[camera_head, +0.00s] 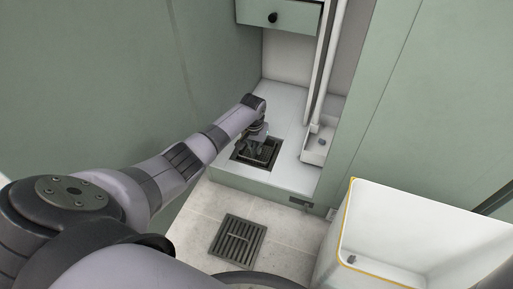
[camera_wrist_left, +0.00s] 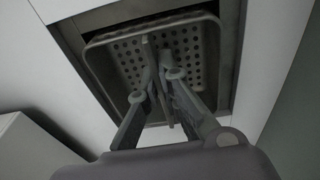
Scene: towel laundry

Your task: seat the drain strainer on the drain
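The drain (camera_head: 238,158) is a dark square recess in a white raised ledge. My left gripper (camera_head: 255,147) is over it, reaching down from above. In the left wrist view, the drain strainer (camera_wrist_left: 194,42) is a grey perforated square plate with a raised rim and an upright fin-like handle. My left gripper (camera_wrist_left: 160,82) is shut on that handle. The strainer lies within the outline of the drain frame (camera_wrist_left: 231,62), turned slightly against it, with a dark gap along its far edge. I cannot tell whether it touches the drain. My right gripper is not in view.
A slatted dark grate (camera_head: 238,242) lies in the tiled floor before the ledge (camera_head: 290,113). A white bin with a yellow rim (camera_head: 345,215) stands at the right. Green walls flank the ledge, and a drawer (camera_head: 285,15) hangs above its back.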

